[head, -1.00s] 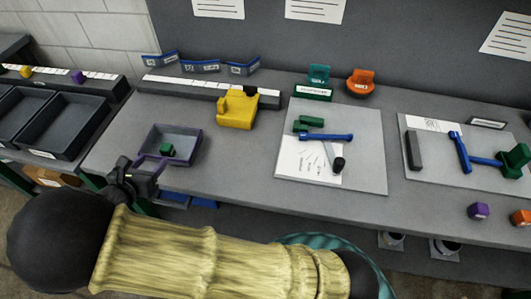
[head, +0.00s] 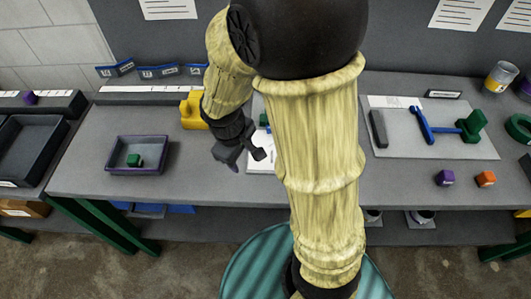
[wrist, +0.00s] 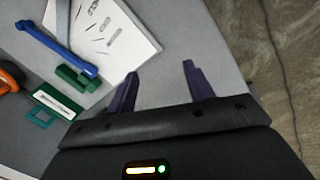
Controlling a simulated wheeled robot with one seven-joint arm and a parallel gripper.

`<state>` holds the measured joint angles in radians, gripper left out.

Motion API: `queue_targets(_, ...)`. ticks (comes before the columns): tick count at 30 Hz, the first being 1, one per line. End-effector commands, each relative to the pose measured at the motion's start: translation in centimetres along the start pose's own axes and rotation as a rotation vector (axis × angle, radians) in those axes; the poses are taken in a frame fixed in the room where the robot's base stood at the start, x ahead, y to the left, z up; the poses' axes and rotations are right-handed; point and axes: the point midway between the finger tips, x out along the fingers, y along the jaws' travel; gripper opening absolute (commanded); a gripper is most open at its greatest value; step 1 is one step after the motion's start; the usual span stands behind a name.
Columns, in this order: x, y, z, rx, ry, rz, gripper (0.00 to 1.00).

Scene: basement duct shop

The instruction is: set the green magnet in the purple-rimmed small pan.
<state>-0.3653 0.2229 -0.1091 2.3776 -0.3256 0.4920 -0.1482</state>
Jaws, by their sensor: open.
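The green magnet (head: 134,160), a small green cube, sits inside the purple-rimmed small pan (head: 137,172) on the left part of the bench, resting on its floor. My gripper (head: 248,158) is open and empty, to the right of the pan and clear of it, above the bench near its middle. In the wrist view its two dark fingers (wrist: 160,84) are spread with nothing between them. The pan and the magnet are out of the wrist view.
A yellow tool (head: 193,110) stands behind the gripper, partly hidden by my arm. The wrist view shows a blue-handled tool (wrist: 57,48) and a green block (wrist: 77,79) by a white sheet. Purple (head: 445,178) and orange (head: 486,178) cubes lie at the right. Bench beside the pan is clear.

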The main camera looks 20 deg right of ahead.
Motion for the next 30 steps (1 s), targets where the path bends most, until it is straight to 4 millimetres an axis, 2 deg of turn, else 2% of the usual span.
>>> queue_targets(1,-0.5,0.6,1.3,0.12,0.028,-0.023,0.52)
queue_targets(6,-1.7,1.6,4.7,0.488,0.115,-0.081,0.52)
queue_targets(10,-2.2,1.9,6.2,0.663,0.155,-0.099,0.52)
queue_targets(14,-2.4,2.0,6.5,0.715,0.166,-0.105,0.52)
queue_targets(30,-2.3,2.0,6.5,0.708,0.164,-0.104,0.52)
